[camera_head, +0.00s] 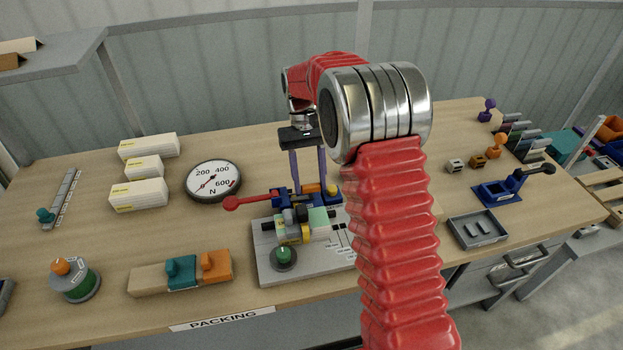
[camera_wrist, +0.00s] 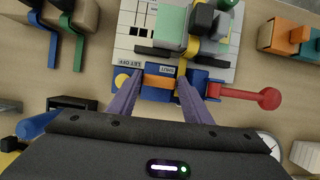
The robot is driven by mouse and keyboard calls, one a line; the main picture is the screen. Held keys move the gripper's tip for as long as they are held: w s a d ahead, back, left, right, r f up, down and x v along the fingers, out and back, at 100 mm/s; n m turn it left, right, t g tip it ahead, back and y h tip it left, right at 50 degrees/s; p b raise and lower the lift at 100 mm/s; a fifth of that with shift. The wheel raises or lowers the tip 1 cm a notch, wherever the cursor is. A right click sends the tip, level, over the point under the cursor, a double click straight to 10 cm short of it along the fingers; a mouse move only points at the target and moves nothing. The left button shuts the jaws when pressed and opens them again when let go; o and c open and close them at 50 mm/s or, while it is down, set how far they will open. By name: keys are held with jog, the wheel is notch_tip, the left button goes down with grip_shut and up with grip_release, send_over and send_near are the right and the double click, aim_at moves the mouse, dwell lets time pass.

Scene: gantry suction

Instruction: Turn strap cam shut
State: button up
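The strap cam is a dark blue block (camera_head: 283,202) at the back of a grey fixture plate (camera_head: 264,263). Its red lever (camera_head: 250,200) sticks out to the left, ending in a red ball. In the wrist view the red lever (camera_wrist: 237,94) points right from the blue block (camera_wrist: 155,94), with an orange bar (camera_wrist: 160,82) across it. A yellow strap (camera_wrist: 183,45) runs over the pale green and white blocks. My gripper (camera_wrist: 159,77) is open, its two purple fingers spread over the blue block, away from the lever ball. Whether they touch it is unclear.
A block with teal and orange catches (camera_head: 180,273) lies front left. A grey tray (camera_head: 478,230) is to the right. Bare bench lies around the lever ball.

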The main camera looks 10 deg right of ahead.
jog(key=o, duration=0.4)
jog(key=shift+v, duration=6.85)
